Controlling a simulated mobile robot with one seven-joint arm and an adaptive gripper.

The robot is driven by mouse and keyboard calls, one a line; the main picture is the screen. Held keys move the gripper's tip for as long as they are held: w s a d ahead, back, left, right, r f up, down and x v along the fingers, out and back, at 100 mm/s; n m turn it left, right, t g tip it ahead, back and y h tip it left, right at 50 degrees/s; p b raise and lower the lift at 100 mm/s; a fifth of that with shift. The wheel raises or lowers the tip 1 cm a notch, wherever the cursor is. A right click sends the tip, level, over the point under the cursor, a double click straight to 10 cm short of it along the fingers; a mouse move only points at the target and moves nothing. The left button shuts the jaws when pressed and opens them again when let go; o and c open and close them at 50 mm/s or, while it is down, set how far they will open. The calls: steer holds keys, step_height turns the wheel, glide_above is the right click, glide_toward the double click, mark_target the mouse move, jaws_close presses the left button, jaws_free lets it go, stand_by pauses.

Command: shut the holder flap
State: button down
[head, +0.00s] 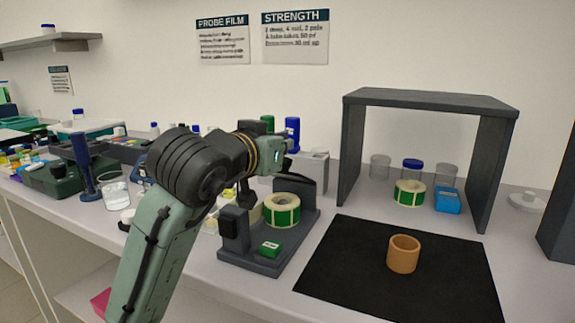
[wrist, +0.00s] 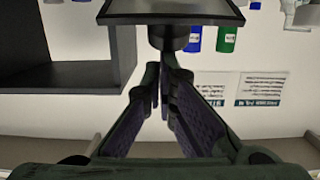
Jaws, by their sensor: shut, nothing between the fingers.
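The dark grey holder (head: 249,261) stands on the bench in the middle of the head view, with a roll of green labels (head: 282,210) and a small green block (head: 270,248) on it. Dark upright parts rise from its base; I cannot tell which is the flap or how far it is open. In the wrist view the fingers of my gripper (wrist: 165,82) are shut and empty. A dark-edged panel with a stub (wrist: 172,38) shows just beyond them, perhaps part of the holder.
A black mat (head: 345,265) with an orange cup (head: 403,254) lies right of the holder. A dark shelf frame (head: 430,100) stands behind it over jars, another roll and a blue box (head: 447,201). Bottles and racks crowd the bench at left. The mat's front is clear.

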steer(key=shift+s+a+f+t+h+b, duration=0.25)
steer(key=shift+s+f+t+b, duration=0.2)
steer(key=shift+f+b, duration=0.35)
steer(key=shift+s+a+f+t+h+b, duration=0.25)
steer(key=shift+s+f+t+b, duration=0.25)
steer(key=shift+b, duration=0.45)
steer(key=shift+s+a+f+t+h+b, duration=0.15)
steer(key=shift+s+f+t+h+b, duration=0.25)
steer(key=shift+f+b, duration=0.4)
steer(key=shift+s+r, duration=0.1)
